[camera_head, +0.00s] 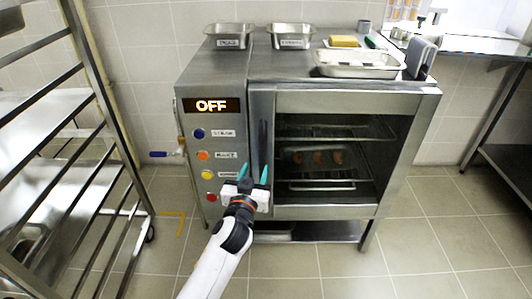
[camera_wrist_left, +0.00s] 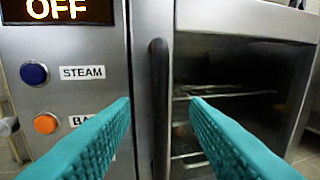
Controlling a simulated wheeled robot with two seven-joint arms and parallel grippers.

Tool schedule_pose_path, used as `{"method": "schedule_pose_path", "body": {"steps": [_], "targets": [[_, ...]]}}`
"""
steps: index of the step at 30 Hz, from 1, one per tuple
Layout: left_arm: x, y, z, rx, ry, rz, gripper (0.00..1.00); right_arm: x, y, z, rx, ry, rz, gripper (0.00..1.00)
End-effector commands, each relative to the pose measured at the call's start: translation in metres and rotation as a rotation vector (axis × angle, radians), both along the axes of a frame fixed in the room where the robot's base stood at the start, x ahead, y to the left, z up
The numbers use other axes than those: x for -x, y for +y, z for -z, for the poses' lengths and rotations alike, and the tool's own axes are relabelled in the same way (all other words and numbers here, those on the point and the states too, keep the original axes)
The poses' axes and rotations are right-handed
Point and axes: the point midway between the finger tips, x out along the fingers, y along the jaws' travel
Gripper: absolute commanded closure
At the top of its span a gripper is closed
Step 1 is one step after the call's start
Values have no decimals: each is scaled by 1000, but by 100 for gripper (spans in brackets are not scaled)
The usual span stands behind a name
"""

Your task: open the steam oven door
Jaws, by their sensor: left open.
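The steam oven (camera_head: 310,92) stands ahead with its door (camera_head: 325,210) shut. The door has a dark window with food on a tray inside. A dark vertical handle (camera_head: 263,150) runs along the door's left edge; it also shows in the left wrist view (camera_wrist_left: 159,100). My left gripper (camera_head: 254,172) is open, with its teal fingers pointing at the oven. In the left wrist view the handle stands between the two fingers (camera_wrist_left: 160,100), beyond their tips; I cannot tell the exact gap. My right gripper is not in view.
The control panel (camera_head: 209,140) left of the door reads OFF and has several coloured buttons. Metal pans and a tray (camera_head: 358,64) sit on the oven top. A rack (camera_head: 110,130) stands at left and a steel table (camera_head: 470,45) at right. The floor in front is clear.

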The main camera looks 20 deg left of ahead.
Motion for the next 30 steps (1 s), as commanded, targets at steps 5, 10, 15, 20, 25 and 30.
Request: {"method": "schedule_pose_path", "body": {"steps": [5,10,15,20,25,30], "targets": [[-38,3,0,-2,-2,0,58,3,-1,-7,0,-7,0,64],[-70,6,1,-2,0,0,58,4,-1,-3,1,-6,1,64],[-91,7,1,-1,1,0,58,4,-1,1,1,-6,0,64],[-99,8,1,0,2,0,58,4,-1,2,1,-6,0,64],[-99,8,1,0,3,1,58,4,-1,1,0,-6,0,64],[-99,8,1,0,3,1,72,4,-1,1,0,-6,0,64]]}}
